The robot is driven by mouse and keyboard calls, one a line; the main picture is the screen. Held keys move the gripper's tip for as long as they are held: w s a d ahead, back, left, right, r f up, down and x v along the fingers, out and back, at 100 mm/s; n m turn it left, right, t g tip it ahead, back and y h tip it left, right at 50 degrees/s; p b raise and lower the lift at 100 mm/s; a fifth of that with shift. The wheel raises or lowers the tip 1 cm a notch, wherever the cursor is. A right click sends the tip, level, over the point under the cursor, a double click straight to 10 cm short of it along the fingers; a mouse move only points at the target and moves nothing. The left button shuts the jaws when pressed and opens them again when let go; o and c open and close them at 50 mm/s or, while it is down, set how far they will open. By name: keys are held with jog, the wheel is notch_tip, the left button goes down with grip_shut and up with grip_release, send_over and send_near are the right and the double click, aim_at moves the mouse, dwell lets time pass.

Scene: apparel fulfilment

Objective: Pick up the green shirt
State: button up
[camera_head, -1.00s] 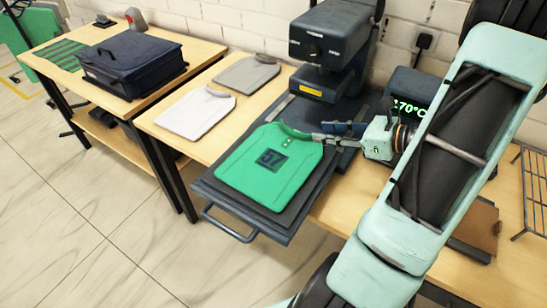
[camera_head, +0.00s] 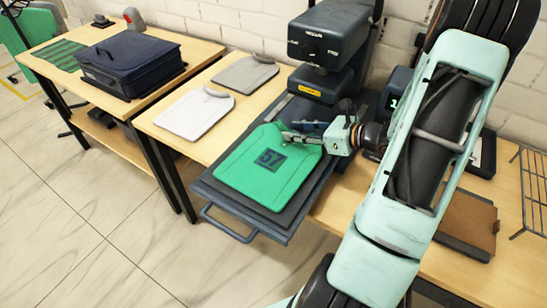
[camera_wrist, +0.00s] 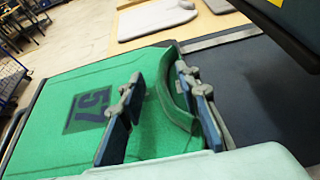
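The green shirt (camera_head: 265,178) lies flat on the heat press's lower plate, with a dark "57" square on it. It also shows in the wrist view (camera_wrist: 48,108). My gripper (camera_head: 290,137) is at the shirt's collar end, pointing left across it. In the wrist view, the two fingers (camera_wrist: 160,112) stand apart, one over the shirt's body and one near the raised collar rim (camera_wrist: 176,108). The collar edge lies between the fingers. I cannot tell whether they touch the fabric.
The heat press (camera_head: 328,42) stands behind the shirt. A white shirt (camera_head: 197,114) and a grey shirt (camera_head: 246,74) lie on the table to the left. A dark blue case (camera_head: 132,66) sits on the far left table. A brown clipboard-like board (camera_head: 468,222) lies at right.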

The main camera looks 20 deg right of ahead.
grip_shut()
jog(key=shift+r, duration=0.1)
dwell(0.3)
